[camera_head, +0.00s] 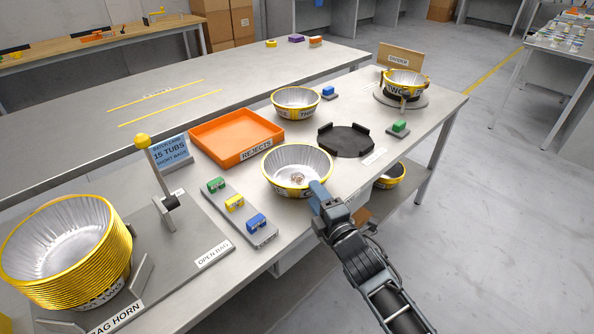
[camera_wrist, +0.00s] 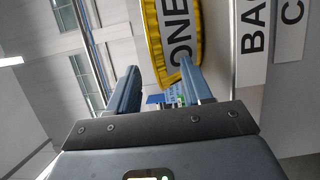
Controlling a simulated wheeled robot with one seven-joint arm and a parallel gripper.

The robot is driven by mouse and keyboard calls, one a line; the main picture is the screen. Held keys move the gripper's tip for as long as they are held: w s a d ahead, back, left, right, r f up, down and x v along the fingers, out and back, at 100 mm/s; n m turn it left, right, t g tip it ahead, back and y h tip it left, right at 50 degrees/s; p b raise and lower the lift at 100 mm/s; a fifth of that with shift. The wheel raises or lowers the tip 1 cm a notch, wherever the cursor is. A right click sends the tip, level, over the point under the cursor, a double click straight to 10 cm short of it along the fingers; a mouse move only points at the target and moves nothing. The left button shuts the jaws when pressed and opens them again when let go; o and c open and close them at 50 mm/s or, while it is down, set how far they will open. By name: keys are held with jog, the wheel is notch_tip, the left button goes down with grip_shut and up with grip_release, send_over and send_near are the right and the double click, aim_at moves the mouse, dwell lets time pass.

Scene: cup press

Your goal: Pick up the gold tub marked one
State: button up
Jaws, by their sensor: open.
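The gold-rimmed silver tub (camera_head: 297,162) stands on the grey bench, near its front edge. Its label is mostly hidden by my arm in the head view. In the wrist view its white side reads ONE (camera_wrist: 179,30), with the yellow rim along the left. My gripper (camera_head: 320,193) is at the tub's front right rim. In the wrist view my gripper (camera_wrist: 157,85) is open, its fingers apart. The right finger overlaps the lower end of the rim; I cannot tell whether it touches.
An orange REJECTS tray (camera_head: 236,130) is behind the tub. A tub marked THREE (camera_head: 296,100), a black round fixture (camera_head: 346,141) and a strip of coloured buttons (camera_head: 236,205) are nearby. Another tub (camera_head: 404,80) stands at far right. A tub stack (camera_head: 65,245) is at left.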

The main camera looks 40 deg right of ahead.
jog(key=shift+x, duration=1)
jog(key=c, duration=0.8)
jog(key=shift+f, duration=0.1)
grip_shut()
jog(key=shift+s+f, duration=0.1)
